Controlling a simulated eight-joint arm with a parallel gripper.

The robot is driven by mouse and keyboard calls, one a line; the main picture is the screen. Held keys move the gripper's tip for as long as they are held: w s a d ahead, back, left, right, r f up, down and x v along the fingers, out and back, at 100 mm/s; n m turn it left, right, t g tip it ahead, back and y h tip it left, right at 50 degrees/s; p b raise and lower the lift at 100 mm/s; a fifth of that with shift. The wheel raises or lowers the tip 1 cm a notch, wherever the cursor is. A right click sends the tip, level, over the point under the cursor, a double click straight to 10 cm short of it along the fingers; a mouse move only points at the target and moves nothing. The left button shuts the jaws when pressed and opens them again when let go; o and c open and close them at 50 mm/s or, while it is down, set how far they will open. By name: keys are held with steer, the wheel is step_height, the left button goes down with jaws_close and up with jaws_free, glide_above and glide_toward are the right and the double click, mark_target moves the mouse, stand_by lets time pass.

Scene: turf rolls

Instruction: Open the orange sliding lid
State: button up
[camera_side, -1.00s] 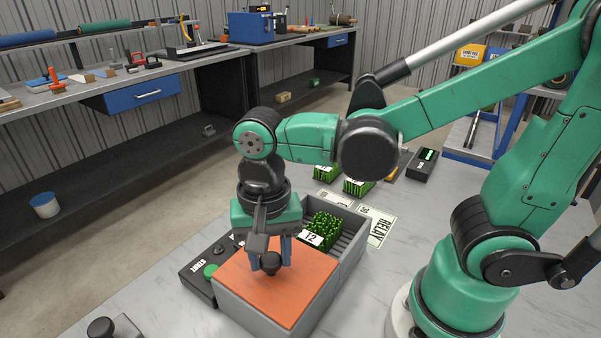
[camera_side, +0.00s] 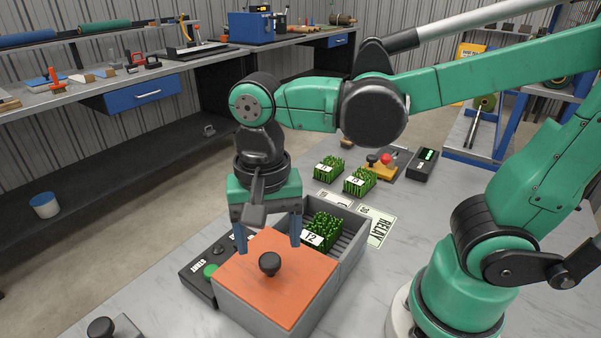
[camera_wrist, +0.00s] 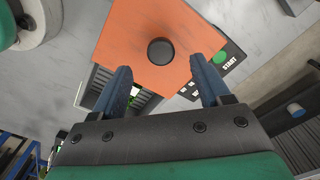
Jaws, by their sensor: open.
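The orange sliding lid (camera_side: 290,290) lies on the grey box (camera_side: 252,313) and covers its near part. The far part of the box is uncovered and holds a green turf piece (camera_side: 323,228) labelled 12. A black round knob (camera_side: 269,263) stands on the lid. My gripper (camera_side: 268,243) is open and empty, above and behind the knob, with its blue fingers spread apart. In the wrist view the lid (camera_wrist: 150,25) and knob (camera_wrist: 160,51) show ahead of and between the open fingers (camera_wrist: 165,88).
A control panel (camera_side: 197,273) with a green START button sits left of the box. Two more turf pieces (camera_side: 328,168) (camera_side: 359,181), a RELAY sheet (camera_side: 381,230) and a small orange device (camera_side: 380,171) lie behind. A black knob (camera_side: 101,327) shows at the bottom left edge.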

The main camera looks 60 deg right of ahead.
steer(key=shift+r, duration=1.2)
steer(key=w+d+f+n+t, duration=0.1)
steer(key=w+d+n+t, duration=0.2)
steer(key=d+n+t, duration=0.4)
steer(key=shift+w+d+f+n, duration=0.4)
steer(key=shift+d+n, duration=0.4)
steer(key=shift+n, duration=0.2)
